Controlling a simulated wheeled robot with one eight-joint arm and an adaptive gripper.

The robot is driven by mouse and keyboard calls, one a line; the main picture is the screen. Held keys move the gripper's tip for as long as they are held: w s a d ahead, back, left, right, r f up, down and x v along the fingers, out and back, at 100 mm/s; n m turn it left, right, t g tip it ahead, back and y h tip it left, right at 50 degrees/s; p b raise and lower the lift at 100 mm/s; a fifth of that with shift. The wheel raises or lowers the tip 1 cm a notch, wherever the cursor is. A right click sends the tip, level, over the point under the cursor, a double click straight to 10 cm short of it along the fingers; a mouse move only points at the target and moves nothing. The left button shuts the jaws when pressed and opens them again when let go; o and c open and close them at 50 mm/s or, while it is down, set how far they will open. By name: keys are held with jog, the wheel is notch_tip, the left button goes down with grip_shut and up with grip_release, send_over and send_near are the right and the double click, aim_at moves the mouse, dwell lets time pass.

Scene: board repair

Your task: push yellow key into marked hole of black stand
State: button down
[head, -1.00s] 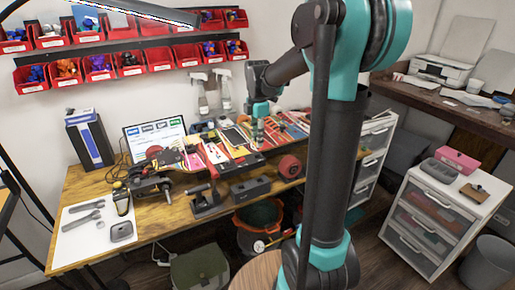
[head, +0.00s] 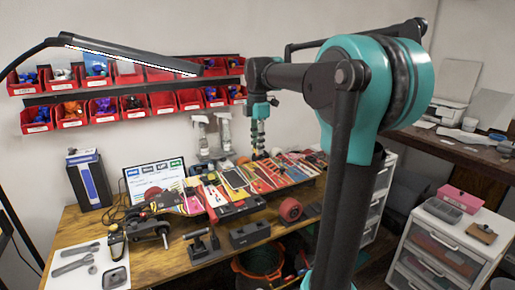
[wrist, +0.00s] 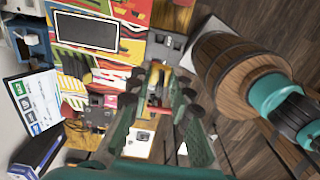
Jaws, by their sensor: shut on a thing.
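My gripper (head: 259,150) is above the far side of the workbench, over or behind the skateboard deck. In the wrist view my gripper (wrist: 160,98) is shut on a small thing. A small yellowish piece (wrist: 154,75) shows between the fingertips and is likely the yellow key, mostly hidden by the fingers. A dark block (head: 250,234) at the bench's front edge looks like the black stand. A grey block (wrist: 166,47), which may be the same one, lies beyond the fingertips in the wrist view. I cannot make out a marked hole.
The colourful skateboard deck (head: 236,180) lies across the bench. A clamp tool (head: 203,245) stands left of the dark block. A white mat (head: 62,255) with wrenches, a laptop (head: 155,178) and spray bottles (head: 225,130) are around it.

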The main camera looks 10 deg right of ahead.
jog(key=s+a, duration=0.8)
jog(key=s, duration=0.1)
dwell(1.1)
jog(key=shift+f, duration=0.1)
jog(key=shift+f, duration=11.55)
jog(key=shift+f, duration=0.65)
